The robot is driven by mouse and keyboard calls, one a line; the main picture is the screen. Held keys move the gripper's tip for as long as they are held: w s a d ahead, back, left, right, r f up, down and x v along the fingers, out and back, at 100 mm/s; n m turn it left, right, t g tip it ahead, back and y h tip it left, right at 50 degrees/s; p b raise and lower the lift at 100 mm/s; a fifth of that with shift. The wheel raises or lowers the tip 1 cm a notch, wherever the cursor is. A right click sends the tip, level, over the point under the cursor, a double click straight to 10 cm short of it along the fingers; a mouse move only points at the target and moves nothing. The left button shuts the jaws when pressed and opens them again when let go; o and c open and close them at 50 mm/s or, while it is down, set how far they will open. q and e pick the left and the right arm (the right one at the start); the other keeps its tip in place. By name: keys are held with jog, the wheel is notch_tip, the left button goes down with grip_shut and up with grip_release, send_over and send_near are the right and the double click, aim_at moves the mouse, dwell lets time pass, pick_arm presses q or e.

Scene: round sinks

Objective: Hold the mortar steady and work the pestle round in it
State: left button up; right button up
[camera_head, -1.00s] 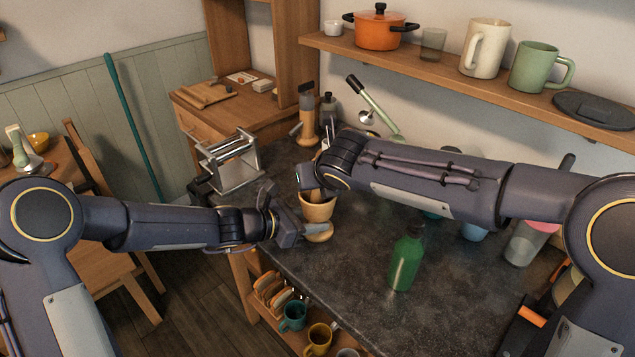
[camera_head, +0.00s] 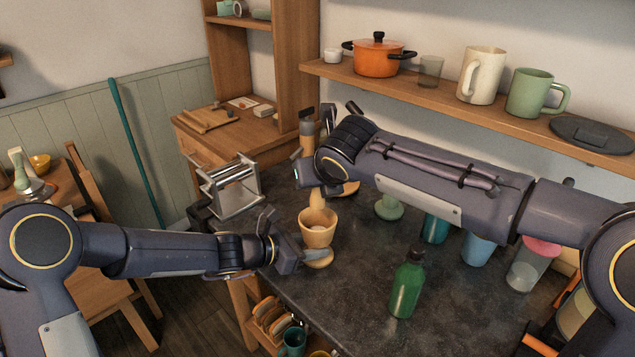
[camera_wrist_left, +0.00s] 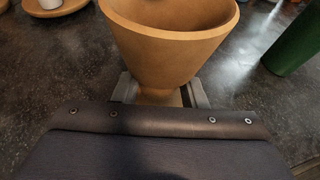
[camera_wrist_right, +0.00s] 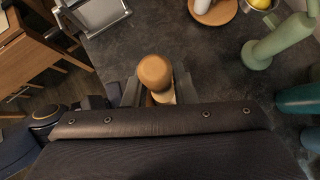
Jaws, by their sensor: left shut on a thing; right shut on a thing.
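The tan wooden mortar (camera_head: 318,230) stands upright on the dark counter, a stem joining its cup to a round foot. My left gripper (camera_head: 308,254) is shut on the stem below the cup. The left wrist view shows the mortar (camera_wrist_left: 172,45) between its fingers (camera_wrist_left: 158,95). My right gripper (camera_head: 317,190) is shut on the wooden pestle (camera_head: 317,199), which points down over the mortar's mouth. The pestle's rounded top (camera_wrist_right: 155,72) shows between the right fingers (camera_wrist_right: 158,92). I cannot tell whether its lower end is inside the cup.
A green bottle (camera_head: 407,286) stands right of the mortar. A metal pasta machine (camera_head: 231,187) stands at the left counter edge. A pale green object (camera_head: 389,208), a teal cup (camera_head: 435,228) and a blue cup (camera_head: 478,248) stand behind and right. Counter between mortar and bottle is clear.

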pick_arm(q)
jog(key=shift+a+f, duration=0.1)
jog(key=shift+f, duration=0.15)
pick_arm(e)
jog(key=w+d+r, duration=0.2)
jog(key=d+r, duration=0.2)
jog(key=d, duration=0.2)
jog(key=shift+w+d, duration=0.25)
jog(key=shift+w, duration=0.1)
dwell(0.5)
pick_arm(q)
jog(key=o, duration=1.2)
jog(key=shift+r, duration=0.1)
jog(key=shift+r, duration=0.1)
pick_arm(e)
jog(key=shift+w, duration=0.1)
pick_arm(q)
jog(key=shift+v, duration=1)
jog(key=shift+p+v, duration=0.5)
jog(key=shift+v, duration=2.9)
pick_arm(e)
jog(key=shift+r, duration=0.45)
jog(key=shift+a, duration=0.1)
